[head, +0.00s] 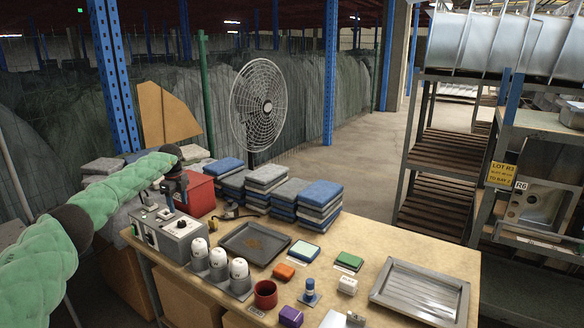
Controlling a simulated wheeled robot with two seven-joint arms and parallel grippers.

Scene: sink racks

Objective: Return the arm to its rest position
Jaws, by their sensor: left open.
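My left arm, in a green padded sleeve, comes in from the left and reaches over the far left part of the workbench (350,262). Its dark left gripper (173,190) points down, open, above and behind the grey control box (172,236) and beside the red box (200,194). The fingertips are small and partly lost against dark things behind them. I see nothing held in it. My right gripper is not in view.
Folded blue and grey cloth stacks (265,187) line the bench's back edge. A dark tray (232,243), white-topped canisters (218,264), a red mug (266,292) and a metal tray (437,276) stand forward. A rack with a sink (541,203) is right; a fan (258,88) stands behind.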

